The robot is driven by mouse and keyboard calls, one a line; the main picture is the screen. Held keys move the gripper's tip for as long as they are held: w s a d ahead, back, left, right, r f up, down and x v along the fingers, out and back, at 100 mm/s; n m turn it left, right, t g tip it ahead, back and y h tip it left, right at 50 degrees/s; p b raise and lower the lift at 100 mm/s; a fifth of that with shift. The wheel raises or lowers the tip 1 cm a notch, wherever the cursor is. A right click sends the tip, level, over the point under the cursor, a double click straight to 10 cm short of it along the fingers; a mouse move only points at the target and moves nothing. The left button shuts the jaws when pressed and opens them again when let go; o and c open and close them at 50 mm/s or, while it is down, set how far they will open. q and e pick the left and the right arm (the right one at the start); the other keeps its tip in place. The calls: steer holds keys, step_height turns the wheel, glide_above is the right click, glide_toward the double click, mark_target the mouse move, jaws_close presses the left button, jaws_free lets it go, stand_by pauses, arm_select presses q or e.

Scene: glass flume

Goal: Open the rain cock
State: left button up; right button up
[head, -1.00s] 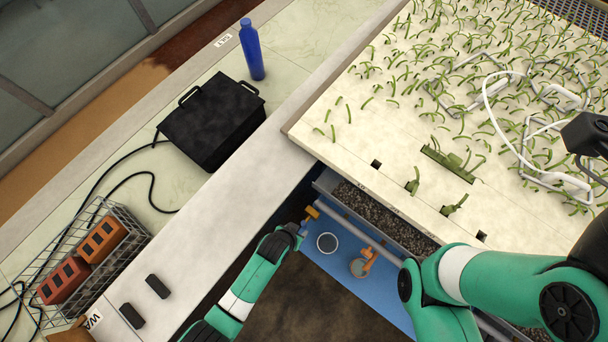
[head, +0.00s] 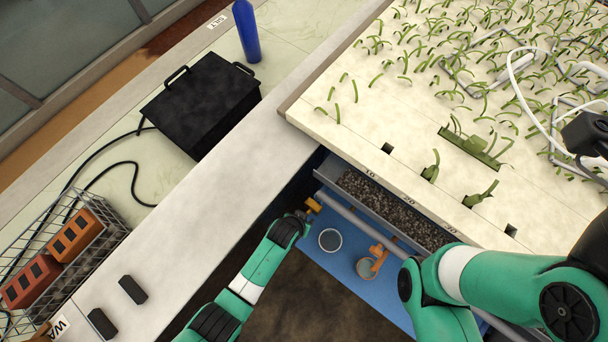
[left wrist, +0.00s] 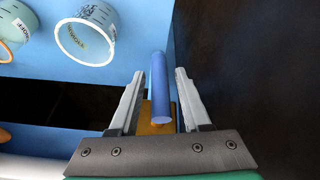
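In the left wrist view a blue lever handle (left wrist: 159,88) stands over an orange-brown cock body (left wrist: 147,125). I take this to be the rain cock; its orange part (head: 313,205) shows in the head view at the left end of a grey pipe. My left gripper (left wrist: 159,75) is open, with one finger on each side of the blue handle and a visible gap on both sides. In the head view the left gripper (head: 303,215) is right at the cock and hides the handle. My right arm comes in from the right; its gripper is not visible.
A second orange cock (head: 378,257) sits further along the pipe, above a grey cup (head: 366,268). A white-rimmed cup (head: 330,240) stands on the blue surface between. The gravel trough (head: 390,205) and seedling-covered board (head: 350,125) lie beyond. A pale ledge (head: 230,210) is left.

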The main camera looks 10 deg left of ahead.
arm_select(q)
jaws_close()
stand_by(1.2)
